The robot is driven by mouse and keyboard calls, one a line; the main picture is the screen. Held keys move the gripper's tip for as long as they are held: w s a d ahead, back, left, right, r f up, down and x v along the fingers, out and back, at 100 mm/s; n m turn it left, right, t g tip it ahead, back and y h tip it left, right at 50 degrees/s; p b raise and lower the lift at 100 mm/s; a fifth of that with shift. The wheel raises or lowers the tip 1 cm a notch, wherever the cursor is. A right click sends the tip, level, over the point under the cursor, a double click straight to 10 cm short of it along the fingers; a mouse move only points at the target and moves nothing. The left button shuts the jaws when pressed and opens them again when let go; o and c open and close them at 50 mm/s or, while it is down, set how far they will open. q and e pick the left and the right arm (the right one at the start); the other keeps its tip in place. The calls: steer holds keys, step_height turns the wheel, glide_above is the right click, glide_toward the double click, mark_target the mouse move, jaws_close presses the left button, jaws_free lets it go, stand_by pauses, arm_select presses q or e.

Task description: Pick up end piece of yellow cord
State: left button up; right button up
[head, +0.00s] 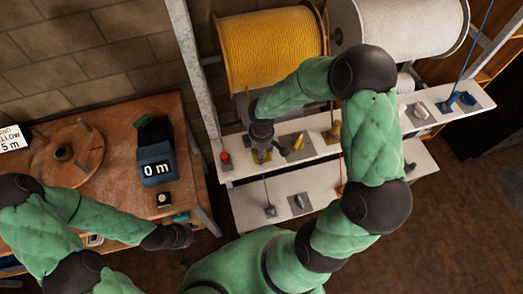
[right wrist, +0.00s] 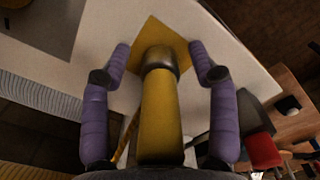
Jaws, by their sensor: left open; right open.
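The yellow end piece (right wrist: 160,120) stands between the two purple fingers of my right gripper (right wrist: 160,72) in the right wrist view. It has a dark metal collar near its far end, by a yellow square plate (right wrist: 155,34) on the white shelf. The fingers are open, one on each side, with gaps visible. In the head view my right gripper (head: 262,145) is at the shelf's front left and mostly hides this piece. My left gripper (head: 187,240) is open and empty beside the wooden table's front right corner.
A yellow cord spool (head: 270,48) and a white cord spool (head: 408,25) hang above the white shelf (head: 400,150). Other fittings on plates stand to the right of my right gripper. A red knob (head: 225,157) is close on its left.

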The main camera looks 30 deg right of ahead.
jaws_close()
steer(key=shift+r, duration=0.1)
